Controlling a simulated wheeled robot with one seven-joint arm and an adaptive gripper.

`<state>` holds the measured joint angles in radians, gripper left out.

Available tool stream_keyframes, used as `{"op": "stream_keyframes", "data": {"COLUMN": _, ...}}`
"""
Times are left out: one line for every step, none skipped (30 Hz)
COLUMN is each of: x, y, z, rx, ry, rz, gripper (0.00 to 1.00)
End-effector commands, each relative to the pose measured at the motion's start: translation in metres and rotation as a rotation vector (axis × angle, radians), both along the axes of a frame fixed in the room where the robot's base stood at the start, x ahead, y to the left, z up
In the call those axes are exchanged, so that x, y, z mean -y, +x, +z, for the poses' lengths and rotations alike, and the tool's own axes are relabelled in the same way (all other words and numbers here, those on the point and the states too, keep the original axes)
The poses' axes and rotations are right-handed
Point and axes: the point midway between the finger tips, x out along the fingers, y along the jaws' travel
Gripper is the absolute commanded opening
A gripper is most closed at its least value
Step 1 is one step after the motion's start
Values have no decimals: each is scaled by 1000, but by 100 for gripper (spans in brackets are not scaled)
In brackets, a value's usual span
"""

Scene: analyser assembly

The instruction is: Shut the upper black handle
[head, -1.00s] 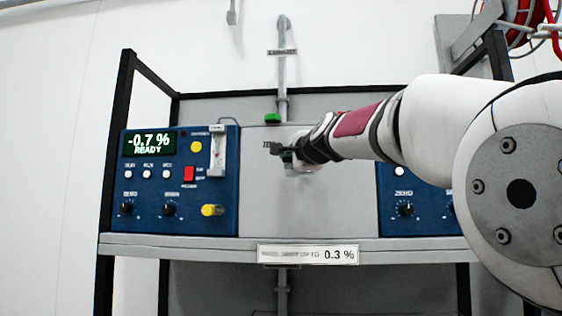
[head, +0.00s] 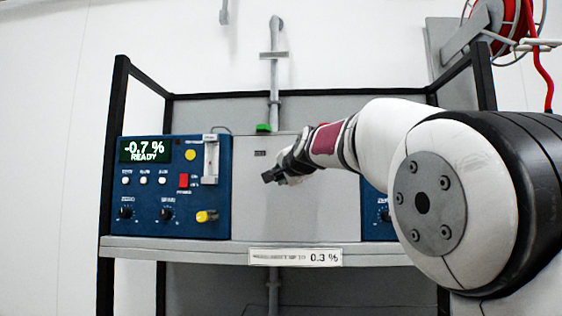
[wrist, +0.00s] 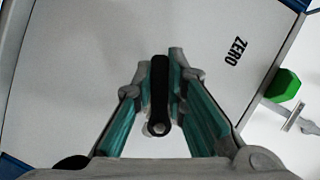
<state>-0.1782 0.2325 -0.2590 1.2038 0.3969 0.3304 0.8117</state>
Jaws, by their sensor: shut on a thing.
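The upper black handle (wrist: 159,88) shows in the wrist view as a short dark lever with a round metal end, lying between my two teal-lined fingers. My gripper (wrist: 166,75) is shut on it, one finger on each side. In the head view my gripper (head: 272,178) is at the grey middle panel, below and slightly right of a small label (head: 260,153). In the wrist view this label (wrist: 233,51) reads ZERO. The handle's pivot and its exact angle on the panel are hard to make out in the head view, where my gripper covers most of it.
A blue analyser (head: 150,205) showing -0.7 % READY stands left of the grey panel (head: 250,215). Another blue unit (head: 373,205) is partly behind my arm. A green part (head: 263,128) sits above the panel. A black frame and shelf (head: 180,248) surround them.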

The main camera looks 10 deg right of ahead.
Motion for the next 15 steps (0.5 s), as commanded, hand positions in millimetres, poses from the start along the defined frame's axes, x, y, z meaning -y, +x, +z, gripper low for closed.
{"op": "stream_keyframes", "data": {"x": 0, "y": -1, "z": -5, "rx": -26, "ry": -47, "rz": 1, "gripper": 0}}
{"op": "stream_keyframes", "data": {"x": 1, "y": -1, "z": -6, "rx": -35, "ry": -72, "rz": 1, "gripper": 0}}
{"op": "stream_keyframes", "data": {"x": 2, "y": -1, "z": -7, "rx": -45, "ry": -111, "rz": 0, "gripper": 0}}
{"op": "stream_keyframes", "data": {"x": 2, "y": -1, "z": -8, "rx": -54, "ry": -137, "rz": 0, "gripper": 0}}
{"op": "stream_keyframes", "data": {"x": 3, "y": -1, "z": -9, "rx": -62, "ry": -165, "rz": 1, "gripper": 0}}
{"op": "stream_keyframes", "data": {"x": 3, "y": -1, "z": -11, "rx": -73, "ry": -201, "rz": 1, "gripper": 0}}
{"op": "stream_keyframes", "data": {"x": 4, "y": -1, "z": -12, "rx": -82, "ry": -228, "rz": 2, "gripper": 0}}
{"op": "stream_keyframes", "data": {"x": 4, "y": -1, "z": -13, "rx": -91, "ry": -255, "rz": 2, "gripper": 0}}
{"op": "stream_keyframes", "data": {"x": 6, "y": -1, "z": -14, "rx": -101, "ry": -292, "rz": 2, "gripper": 0}}
{"op": "stream_keyframes", "data": {"x": 6, "y": -1, "z": -15, "rx": -110, "ry": -318, "rz": 2, "gripper": 0}}
{"op": "stream_keyframes", "data": {"x": 7, "y": -1, "z": -16, "rx": -119, "ry": -346, "rz": 2, "gripper": 0}}
{"op": "stream_keyframes", "data": {"x": 8, "y": -1, "z": -17, "rx": -129, "ry": -383, "rz": 2, "gripper": 0}}
{"op": "stream_keyframes", "data": {"x": 9, "y": -1, "z": -18, "rx": -138, "ry": -409, "rz": 1, "gripper": 0}}
{"op": "stream_keyframes", "data": {"x": 10, "y": -1, "z": -19, "rx": -147, "ry": -437, "rz": 1, "gripper": 0}}
{"op": "stream_keyframes", "data": {"x": 11, "y": -1, "z": -20, "rx": -158, "ry": -473, "rz": 2, "gripper": 0}}
